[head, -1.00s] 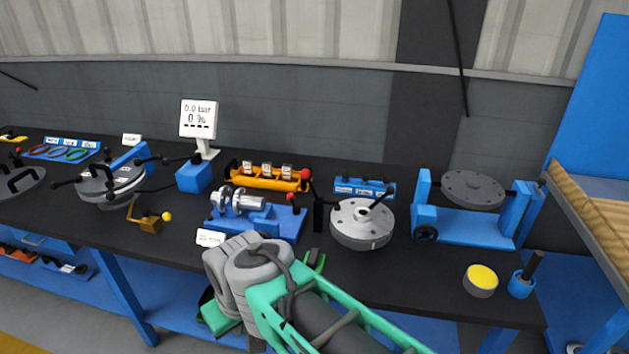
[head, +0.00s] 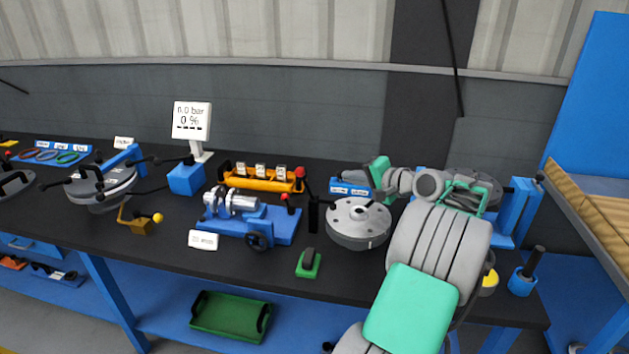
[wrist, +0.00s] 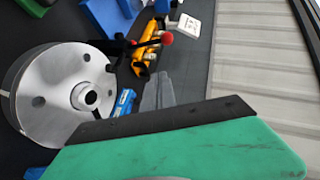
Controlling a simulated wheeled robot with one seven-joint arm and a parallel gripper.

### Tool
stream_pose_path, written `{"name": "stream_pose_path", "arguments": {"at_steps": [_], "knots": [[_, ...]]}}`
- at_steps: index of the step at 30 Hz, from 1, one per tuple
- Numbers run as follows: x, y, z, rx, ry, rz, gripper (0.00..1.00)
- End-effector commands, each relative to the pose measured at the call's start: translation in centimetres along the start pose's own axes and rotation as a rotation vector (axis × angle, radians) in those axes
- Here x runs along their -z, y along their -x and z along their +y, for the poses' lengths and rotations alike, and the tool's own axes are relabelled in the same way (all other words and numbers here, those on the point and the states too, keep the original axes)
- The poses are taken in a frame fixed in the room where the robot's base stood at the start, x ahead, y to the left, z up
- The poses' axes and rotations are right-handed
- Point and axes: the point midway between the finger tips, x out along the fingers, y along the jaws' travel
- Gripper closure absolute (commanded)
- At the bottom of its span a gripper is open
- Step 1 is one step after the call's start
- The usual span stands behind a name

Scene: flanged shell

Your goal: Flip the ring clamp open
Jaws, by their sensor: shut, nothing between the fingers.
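My gripper (head: 352,174) is above the back of the bench, just behind the round silver flanged part (head: 358,222). In the wrist view its grey fingers (wrist: 160,90) are together and empty. The silver flanged part (wrist: 62,95) lies left of them there, with a central bore and bolt holes, apart from the fingers. A silver cylindrical assembly with ring-like pieces (head: 238,203) sits on a blue base in the head view. I cannot tell for certain which piece is the ring clamp, or whether it is open.
An orange rack (head: 262,178) with a red-knobbed lever stands at the back, also in the wrist view (wrist: 146,50). A small labelled blue block (wrist: 122,104) is close to the fingers. A green-based item (head: 308,264) lies near the bench's front edge. A display (head: 191,121) stands left.

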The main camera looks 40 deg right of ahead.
Motion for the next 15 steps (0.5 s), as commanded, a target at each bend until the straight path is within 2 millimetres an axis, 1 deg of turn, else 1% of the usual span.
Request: {"name": "stream_pose_path", "arguments": {"at_steps": [5, 8, 11, 15], "knots": [[0.0, -0.3, 0.0, -0.002, 0.001, -0.001, 1.00], [-0.1, -1.4, 0.0, -0.003, 0.001, -0.002, 1.00], [-0.1, -3.2, -0.1, -0.002, 0.002, -0.003, 1.00], [-0.1, -6.3, -0.1, -0.002, 0.002, -0.005, 1.00]]}}
